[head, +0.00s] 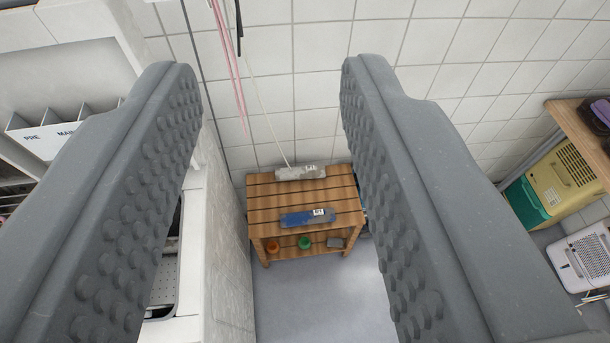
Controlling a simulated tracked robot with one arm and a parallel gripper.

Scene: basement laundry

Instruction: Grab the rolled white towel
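My gripper (270,78) is wide open, with two grey studded fingers on the left and right of the view and nothing between them. A long pale grey-white bundle (300,172) with a small label lies along the back of a slatted wooden table (262,205), by the tiled wall. It may be the rolled white towel, but it is too small to be sure. The table is well beyond my fingertips and shows between the fingers. A blue and grey flat bundle (296,219) with a white tag lies at the table's front edge.
An orange item (272,247) and a green item (305,242) sit on the table's lower shelf. A white machine or cabinet wall (215,220) stands left. Yellow and white appliances (563,178) stand right. Pink cords (229,60) hang above. Grey floor in front is clear.

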